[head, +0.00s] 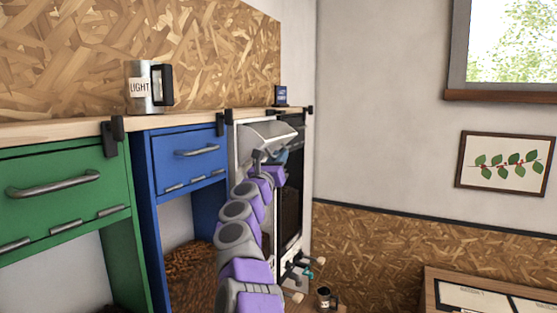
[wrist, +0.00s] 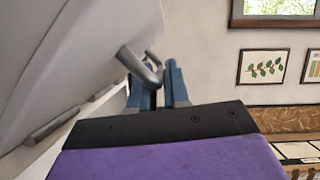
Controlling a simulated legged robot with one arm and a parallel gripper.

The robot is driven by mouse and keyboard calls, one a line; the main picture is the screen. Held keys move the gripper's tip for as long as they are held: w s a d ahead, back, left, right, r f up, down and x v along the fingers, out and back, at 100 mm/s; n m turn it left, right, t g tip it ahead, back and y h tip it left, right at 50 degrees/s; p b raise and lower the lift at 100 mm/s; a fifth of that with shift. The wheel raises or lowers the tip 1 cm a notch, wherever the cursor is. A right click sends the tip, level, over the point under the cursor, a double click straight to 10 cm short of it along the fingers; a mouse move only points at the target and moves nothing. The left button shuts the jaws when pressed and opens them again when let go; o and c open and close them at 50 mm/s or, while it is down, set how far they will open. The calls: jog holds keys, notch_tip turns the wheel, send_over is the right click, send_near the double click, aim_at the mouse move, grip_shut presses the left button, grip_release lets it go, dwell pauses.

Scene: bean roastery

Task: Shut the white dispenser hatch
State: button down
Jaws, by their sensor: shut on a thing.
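The white dispenser hatch (head: 268,133) sticks out at a slant from the top of the white dispenser front, so it stands open. In the wrist view the hatch (wrist: 75,60) fills the upper left as a pale tilted panel. Its grey bar handle (wrist: 138,64) runs between the blue fingers of my gripper (wrist: 162,82). My gripper is shut on this handle. In the head view my gripper (head: 281,156) is at the hatch's lower edge, partly hidden by my purple and grey arm.
Left of the white dispenser are a blue hatch (head: 188,154) and a green hatch (head: 65,185). A steel LIGHT mug (head: 140,88) stands on the wooden shelf (head: 60,131) above. A dark mug (head: 324,298) is low at right. A wooden table (head: 440,292) stands lower right.

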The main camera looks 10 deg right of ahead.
aim_at(272, 145)
jog(key=shift+w+a+r+n+t+y+p, duration=0.1)
jog(key=shift+r+n+t+y+p, duration=0.1)
jog(key=shift+r+n+y, duration=0.45)
jog(key=shift+w+a+r+n+t+y+p, duration=0.1)
jog(key=shift+r+n+t+y+p, duration=0.15)
jog(key=shift+n, duration=0.8)
jog(key=shift+a+r+n+y+p, duration=0.15)
jog(key=shift+r+n+y+p, duration=0.5)
jog(key=shift+n, duration=0.45)
jog(key=n+p, duration=0.1)
jog(key=r+n+y+p, duration=0.1)
jog(key=n+p, duration=0.1)
jog(key=shift+w+a+r+n+y, duration=0.25)
jog(key=shift+w+a+r+n, duration=0.05)
jog(key=shift+w+a+n, duration=0.2)
jog(key=shift+n, duration=0.3)
jog(key=shift+w+a+r+p, duration=0.2)
jog(key=shift+w+a+p, duration=0.1)
jog(key=shift+a, duration=0.25)
